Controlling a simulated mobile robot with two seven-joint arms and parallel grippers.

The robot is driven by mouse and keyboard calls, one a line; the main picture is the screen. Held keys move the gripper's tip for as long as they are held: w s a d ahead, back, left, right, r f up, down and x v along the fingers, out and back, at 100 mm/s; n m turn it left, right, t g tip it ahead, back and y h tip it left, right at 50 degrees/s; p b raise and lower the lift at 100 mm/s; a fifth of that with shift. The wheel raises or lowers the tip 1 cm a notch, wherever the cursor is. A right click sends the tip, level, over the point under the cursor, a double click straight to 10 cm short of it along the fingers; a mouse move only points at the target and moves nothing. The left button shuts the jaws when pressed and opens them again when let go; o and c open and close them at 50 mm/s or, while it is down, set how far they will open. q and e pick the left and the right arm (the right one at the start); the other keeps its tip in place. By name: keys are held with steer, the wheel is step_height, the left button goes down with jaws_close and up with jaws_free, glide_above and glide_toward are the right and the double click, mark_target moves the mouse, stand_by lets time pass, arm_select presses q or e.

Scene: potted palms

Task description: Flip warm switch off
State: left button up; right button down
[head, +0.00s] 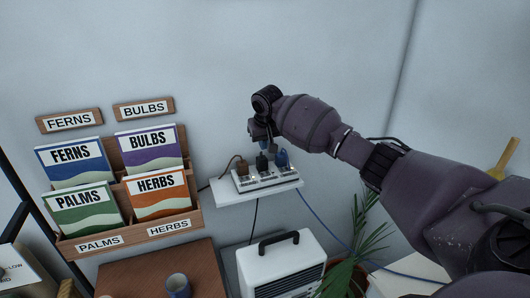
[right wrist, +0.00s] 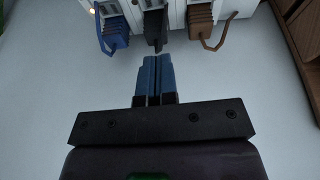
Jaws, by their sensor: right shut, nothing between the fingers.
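A white power strip (head: 268,181) with several sockets sits on a small white wall shelf. A brown plug (head: 241,167), a black plug (head: 262,163) and a blue plug (head: 282,159) stand in it. Small lights glow on the strip; no "warm" label is legible. My right gripper (head: 264,146) is just above the strip near the black plug. In the right wrist view, its blue fingertips (right wrist: 155,60) are shut and empty, pointing at the black plug (right wrist: 155,25), with a small gap apparent. The strip (right wrist: 178,14) is cut off by the top edge. My left gripper is not in view.
A wooden wall rack (head: 190,218) with seed packets is left of the shelf (head: 232,193). A white heater (head: 278,262) and a palm (head: 347,255) stand below. A mug (head: 178,285) sits on a brown table (head: 135,270). Cords hang beneath the shelf.

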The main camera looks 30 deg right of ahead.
steer(key=shift+v, duration=1)
steer(key=shift+a, duration=0.15)
